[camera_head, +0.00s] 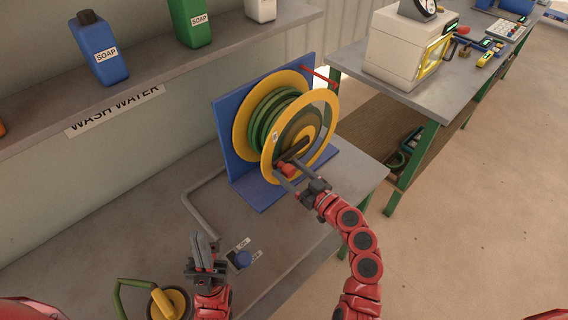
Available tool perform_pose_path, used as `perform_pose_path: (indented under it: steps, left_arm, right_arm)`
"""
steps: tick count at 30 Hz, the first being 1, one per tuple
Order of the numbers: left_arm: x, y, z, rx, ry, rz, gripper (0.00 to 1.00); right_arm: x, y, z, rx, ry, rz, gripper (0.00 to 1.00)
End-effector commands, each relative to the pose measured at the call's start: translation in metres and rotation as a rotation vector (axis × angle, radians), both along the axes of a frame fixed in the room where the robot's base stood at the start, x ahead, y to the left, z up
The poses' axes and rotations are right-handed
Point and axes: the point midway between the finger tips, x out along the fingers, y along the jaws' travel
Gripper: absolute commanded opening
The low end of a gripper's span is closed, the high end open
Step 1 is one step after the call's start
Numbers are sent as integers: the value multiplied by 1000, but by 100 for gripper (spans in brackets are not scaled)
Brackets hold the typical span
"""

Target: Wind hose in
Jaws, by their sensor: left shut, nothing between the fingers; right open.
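A hose reel with yellow flanges (252,108) stands upright on a blue bracket (222,128) on the grey bench. Several turns of green hose (268,118) are wound on its drum. A dark crank arm with a red knob (287,170) is on the reel's near face. My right gripper (286,182) is open at the knob, its fingers beside it; whether they touch it I cannot tell. My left gripper (204,242) is shut and empty, pointing up above the bench, left of and nearer than the reel.
A yellow round part with a green hose piece (170,303) is at the front left. Soap bottles (100,50) stand on the shelf above. A second table (345,62) stands right.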

Motion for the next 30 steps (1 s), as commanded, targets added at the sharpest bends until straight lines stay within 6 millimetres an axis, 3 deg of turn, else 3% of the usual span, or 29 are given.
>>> perform_pose_path:
  steps: [6, 7, 19, 30]
  left_arm:
    - [0, 0, 0, 0, 0, 0, 0]
    - [0, 0, 0, 0, 0, 0, 0]
    - [0, 0, 0, 0, 0, 0, 0]
    - [0, 0, 0, 0, 0, 0, 0]
  right_arm:
    - [0, 0, 0, 1, 1, 0, 76]
    - [0, 0, 0, 1, 1, 0, 72]
    - [0, 0, 0, 1, 1, -1, 0]
    - [0, 0, 0, 1, 0, -1, 0]
